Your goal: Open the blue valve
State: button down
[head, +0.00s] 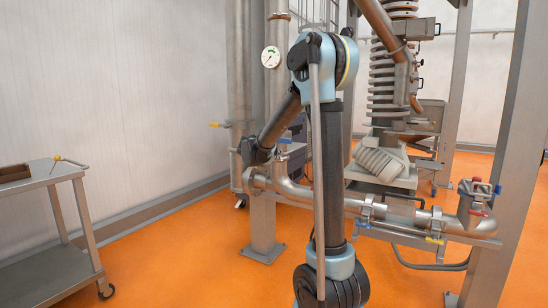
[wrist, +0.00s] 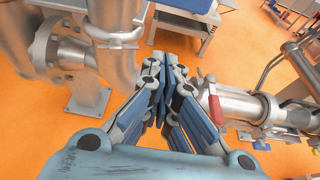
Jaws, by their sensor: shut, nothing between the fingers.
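Several small blue handles sit on the steel pipework, and I cannot tell which one is the blue valve. In the head view, one blue handle (head: 284,141) is beside the end of my arm, one (head: 363,225) is low on the horizontal pipe, and one (head: 497,189) is at the far right. In the wrist view, a blue piece (wrist: 261,145) is at the lower right, below a red handle (wrist: 216,110). My gripper (wrist: 166,62) is shut and empty, between a vertical pipe and the red-handled pipe. Its fingers do not show clearly in the head view.
A steel pipe (wrist: 112,40) stands close left of my gripper. Yellow handles (head: 214,125) (head: 434,240) are on the pipework. A metal cart (head: 35,200) stands at the left, and a steel post (head: 510,150) at the right. Orange floor (head: 170,265) is clear between cart and pipes.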

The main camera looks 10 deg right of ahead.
jog(key=shift+w+d+r, duration=0.35)
jog(key=shift+w+d, duration=0.15)
jog(key=shift+w, duration=0.2)
jog(key=shift+w+d+r, duration=0.35)
jog(key=shift+w+d, duration=0.2)
jog(key=shift+w, duration=0.2)
jog(key=shift+w+d+r, duration=0.35)
jog(key=shift+w+d, duration=0.15)
jog(key=shift+w, duration=0.2)
jog(key=shift+a, duration=0.1)
jog(key=shift+r, duration=0.15)
